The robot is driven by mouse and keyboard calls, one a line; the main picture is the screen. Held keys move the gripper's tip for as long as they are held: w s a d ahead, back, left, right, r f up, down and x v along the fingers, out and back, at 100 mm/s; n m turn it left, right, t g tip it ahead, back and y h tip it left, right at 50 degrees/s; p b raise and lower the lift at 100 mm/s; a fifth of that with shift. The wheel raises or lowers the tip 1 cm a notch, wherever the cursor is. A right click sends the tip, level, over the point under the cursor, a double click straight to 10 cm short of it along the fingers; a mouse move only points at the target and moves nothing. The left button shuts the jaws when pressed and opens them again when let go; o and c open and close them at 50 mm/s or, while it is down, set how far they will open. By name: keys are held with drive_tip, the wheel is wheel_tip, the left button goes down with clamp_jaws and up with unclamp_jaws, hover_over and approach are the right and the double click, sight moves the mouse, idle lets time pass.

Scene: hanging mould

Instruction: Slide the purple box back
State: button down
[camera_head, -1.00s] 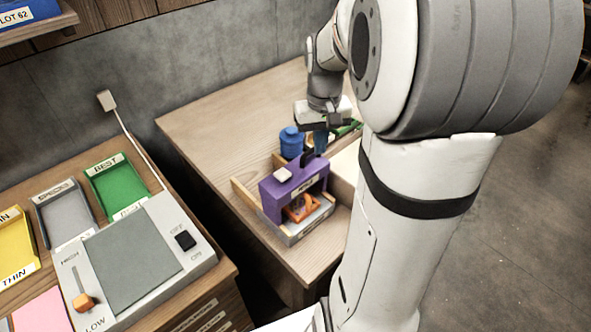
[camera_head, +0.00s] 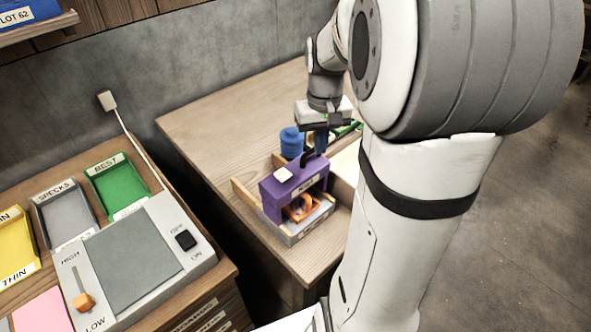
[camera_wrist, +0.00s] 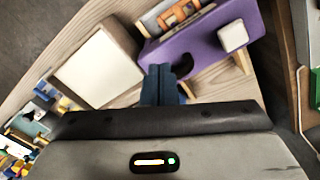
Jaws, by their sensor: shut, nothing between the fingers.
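The purple box (camera_head: 281,188) stands on a grey base between wooden rails on the wooden table, with a white block on top and an orange piece (camera_head: 303,208) showing in its front opening. In the wrist view the purple box (camera_wrist: 196,42) lies just ahead of my fingers, with a dark hooked part at its near edge. My gripper (camera_head: 318,146) is shut and empty, pointing down behind the box. Its blue fingers (camera_wrist: 162,84) show together close to the dark hook; I cannot tell whether they touch it.
A blue jar (camera_head: 291,143) stands behind the box. A white square tray (camera_wrist: 98,66) lies beside it. Left is a bench with a grey light panel (camera_head: 130,262) and yellow, grey and green (camera_head: 117,186) trays. The table's back left is clear.

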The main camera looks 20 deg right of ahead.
sight(318, 167)
drive_tip(key=shift+f, duration=0.15)
drive_tip(key=shift+f+b, duration=1.65)
drive_tip(key=shift+f, duration=0.5)
drive_tip(key=w+a+r+p, duration=0.1)
drive_tip(key=w+a+p, duration=0.3)
drive_tip(key=w, duration=0.9)
drive_tip(key=shift+a, duration=0.35)
idle(0.6)
wheel_tip(318, 167, up, 8)
drive_tip(key=p, duration=0.6)
idle(0.6)
